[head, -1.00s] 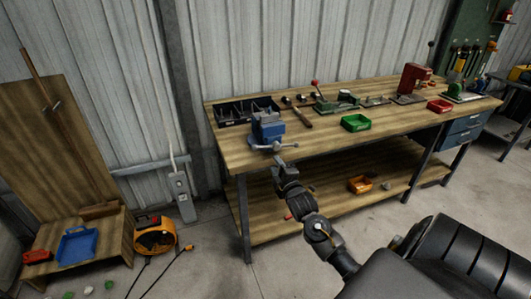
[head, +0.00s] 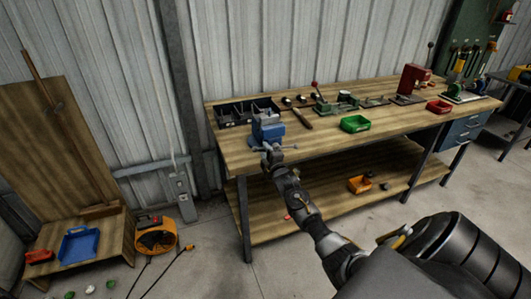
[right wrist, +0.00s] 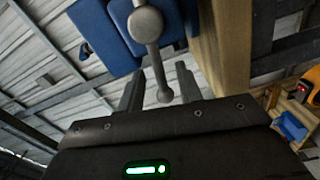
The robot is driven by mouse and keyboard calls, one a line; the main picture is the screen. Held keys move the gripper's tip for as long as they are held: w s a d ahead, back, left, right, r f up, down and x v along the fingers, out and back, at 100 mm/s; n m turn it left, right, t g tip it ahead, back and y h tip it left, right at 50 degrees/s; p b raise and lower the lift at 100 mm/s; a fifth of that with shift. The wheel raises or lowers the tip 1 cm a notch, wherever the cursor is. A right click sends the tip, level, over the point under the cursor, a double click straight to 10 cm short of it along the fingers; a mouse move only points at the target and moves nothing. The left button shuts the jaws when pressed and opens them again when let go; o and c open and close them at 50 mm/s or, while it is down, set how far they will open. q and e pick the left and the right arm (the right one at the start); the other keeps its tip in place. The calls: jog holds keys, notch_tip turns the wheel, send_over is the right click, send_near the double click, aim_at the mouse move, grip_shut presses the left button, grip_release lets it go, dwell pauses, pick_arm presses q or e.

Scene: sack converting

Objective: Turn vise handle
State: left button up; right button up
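The blue vise (head: 267,128) stands on the front left corner of the wooden workbench. In the right wrist view its blue body (right wrist: 102,32) fills the top, with the grey screw head and the vise handle (right wrist: 155,62), a bar ending in a ball. My right gripper (head: 271,152) is at the front of the vise in the head view. In the right wrist view its two fingers (right wrist: 158,84) are apart, with the lower bar and ball showing between them and gaps on both sides. In the head view the gripper covers part of the handle. My left gripper is not in view.
The workbench (head: 232,152) also carries a black divided bin (head: 235,116), a hammer (head: 301,119), a green tray (head: 355,124) and a red press (head: 412,80). An orange bin (head: 359,184) sits on the lower shelf. The floor left of the bench is partly clear.

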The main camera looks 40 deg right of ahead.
jog(key=shift+c, duration=0.2)
grip_shut()
jog(key=shift+f, duration=0.1)
